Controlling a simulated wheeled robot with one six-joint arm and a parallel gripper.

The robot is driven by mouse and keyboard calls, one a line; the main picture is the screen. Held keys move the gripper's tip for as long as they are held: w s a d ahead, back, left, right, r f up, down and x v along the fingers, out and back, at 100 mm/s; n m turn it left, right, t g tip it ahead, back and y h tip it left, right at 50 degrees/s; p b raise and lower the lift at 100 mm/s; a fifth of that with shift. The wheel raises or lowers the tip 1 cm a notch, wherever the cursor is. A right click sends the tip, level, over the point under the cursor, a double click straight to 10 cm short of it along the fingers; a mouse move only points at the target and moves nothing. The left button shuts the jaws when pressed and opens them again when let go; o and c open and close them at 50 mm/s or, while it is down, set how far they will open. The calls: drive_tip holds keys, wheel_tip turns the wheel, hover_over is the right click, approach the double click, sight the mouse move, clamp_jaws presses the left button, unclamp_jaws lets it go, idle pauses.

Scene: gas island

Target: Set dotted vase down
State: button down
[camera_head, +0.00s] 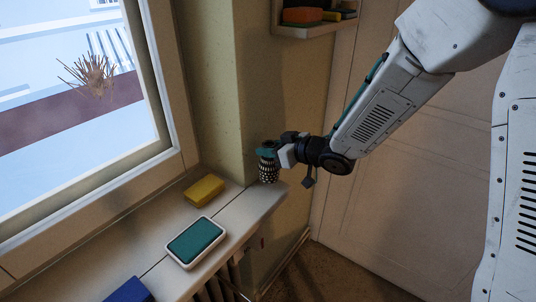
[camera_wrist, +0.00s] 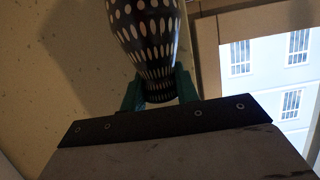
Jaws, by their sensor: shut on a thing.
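The dotted vase (camera_head: 268,172) is black with white dots and is at the right end of the windowsill (camera_head: 255,203), by the wall corner. My gripper (camera_head: 268,152) is shut on it from the right side, near its upper end in the head view. In the wrist view the vase (camera_wrist: 150,45) fills the top middle, between the green fingers (camera_wrist: 156,92). Its far end is cut off by the frame there. I cannot tell whether its base touches the sill.
A yellow block (camera_head: 204,190), a white-framed teal device (camera_head: 195,241) and a blue block (camera_head: 129,290) lie on the sill to the left. A window (camera_head: 75,90) is behind. A shelf (camera_head: 312,30) with several items hangs above. A radiator (camera_head: 222,284) is below the sill.

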sight(268, 159)
drive_tip(key=shift+a+f, duration=0.15)
drive_tip(key=shift+f, duration=0.7)
drive_tip(key=shift+a+f, duration=0.1)
drive_tip(key=shift+f, duration=0.7)
drive_tip(key=shift+f, duration=0.1)
drive_tip(key=c, duration=1.1)
unclamp_jaws()
drive_tip(key=shift+s, duration=0.1)
drive_tip(key=shift+o, duration=0.2)
